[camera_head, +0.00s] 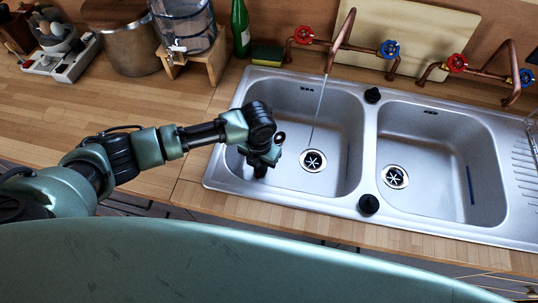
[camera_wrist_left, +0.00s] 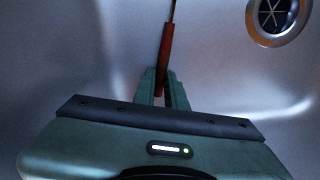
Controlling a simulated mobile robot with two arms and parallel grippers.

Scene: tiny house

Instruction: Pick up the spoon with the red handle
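My left gripper (camera_head: 262,168) reaches down into the left part of the left sink basin (camera_head: 290,90). In the left wrist view, a spoon's red-brown handle (camera_wrist_left: 165,50) runs up between the two fingers of my left gripper (camera_wrist_left: 161,80). The fingers look closed around the lower part of the handle. A dark thin shaft continues above it to the top edge of the view. The spoon's bowl is out of the wrist view, and I cannot make out the spoon in the head view. My right gripper is not in view.
A drain (camera_head: 313,160) lies right of my left gripper. A thin blue item (camera_head: 470,185) is in the right basin (camera_head: 430,130). Copper taps (camera_head: 340,40) stand behind the sink. A green bottle (camera_head: 240,28) and a sponge (camera_head: 267,54) stand behind left. The left counter (camera_head: 120,100) has clear room.

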